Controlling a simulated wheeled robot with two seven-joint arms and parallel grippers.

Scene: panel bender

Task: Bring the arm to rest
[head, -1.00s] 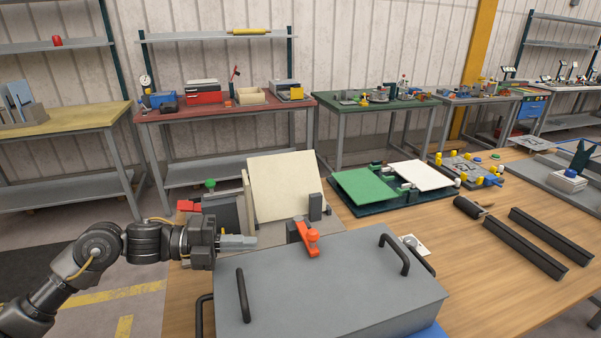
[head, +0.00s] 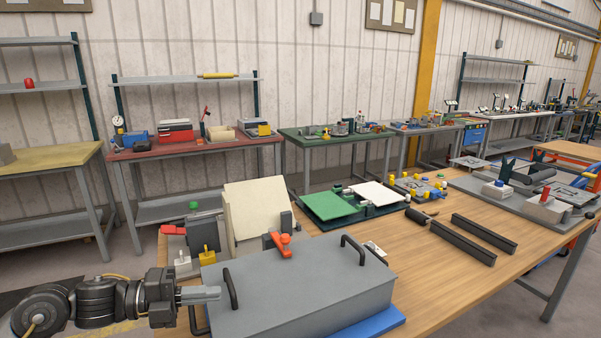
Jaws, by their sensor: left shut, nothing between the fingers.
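My left gripper (head: 201,294) is at the lower left, with its arm coming in from the left edge. Its fingers are together and hold nothing. They point right, beside the left black handle of the grey box lid (head: 305,292) in this view; I cannot tell whether they touch it. The panel bender (head: 256,214) stands behind the box, with a cream sheet leaning up and an orange-red lever (head: 280,245) in front. My right gripper is not in view.
The wooden table (head: 415,285) is bare right of the box. A green and white panel fixture (head: 335,205), two dark rails (head: 472,238) and a grey plate with blocks (head: 545,208) lie further back. A blue sheet (head: 375,326) shows under the box. Other benches line the wall.

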